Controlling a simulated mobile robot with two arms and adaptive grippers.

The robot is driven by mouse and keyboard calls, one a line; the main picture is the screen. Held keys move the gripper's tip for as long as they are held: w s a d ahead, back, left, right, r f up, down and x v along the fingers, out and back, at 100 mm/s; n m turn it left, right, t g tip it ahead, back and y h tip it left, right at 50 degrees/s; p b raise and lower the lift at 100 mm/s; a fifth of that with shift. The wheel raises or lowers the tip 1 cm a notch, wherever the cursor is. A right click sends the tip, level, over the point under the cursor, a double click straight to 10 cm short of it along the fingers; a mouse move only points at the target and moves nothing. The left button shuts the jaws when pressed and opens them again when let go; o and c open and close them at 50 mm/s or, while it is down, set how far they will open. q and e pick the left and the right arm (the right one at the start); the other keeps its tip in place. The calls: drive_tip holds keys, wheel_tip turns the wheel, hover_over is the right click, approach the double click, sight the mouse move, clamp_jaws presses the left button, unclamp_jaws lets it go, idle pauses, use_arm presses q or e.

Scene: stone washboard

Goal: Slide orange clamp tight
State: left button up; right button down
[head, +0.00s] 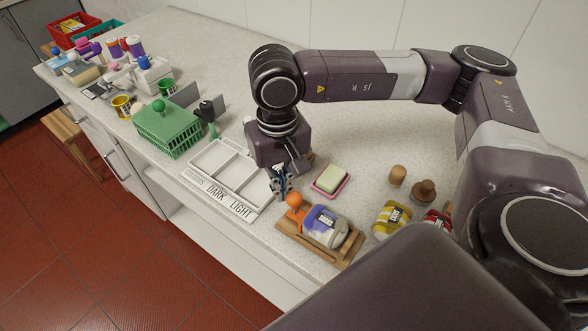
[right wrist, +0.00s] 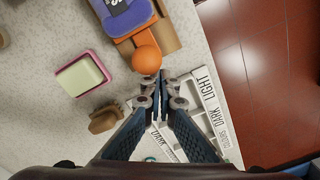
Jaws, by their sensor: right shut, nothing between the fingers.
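The orange clamp (head: 296,211) with its round orange knob sits at the left end of a wooden board (head: 350,254), beside a purple-and-white bundle (head: 325,226). In the right wrist view the orange knob (right wrist: 146,60) lies just beyond my fingertips, and the orange clamp body lies behind it at the bundle's edge. My right gripper (head: 284,190) points down just left of the knob. Its fingers (right wrist: 163,77) are shut and hold nothing. The fingertips are very close to the knob; I cannot tell if they touch it. My left gripper is not in view.
A white sorting tray (head: 219,190) marked DARK and LIGHT lies left of the gripper. A pink soap dish (head: 319,188) with pale soap is behind the board. Yellow (head: 390,218) and red bundles stand to the right. A green basket (head: 170,130) is further left. The counter's front edge is close.

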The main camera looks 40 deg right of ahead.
drive_tip(key=shift+s+d, duration=0.15)
drive_tip(key=shift+s, duration=0.3)
wheel_tip(320, 180, up, 7)
drive_tip(key=w+p, duration=0.2)
drive_tip(key=shift+a+p, duration=0.35)
idle(0.6)
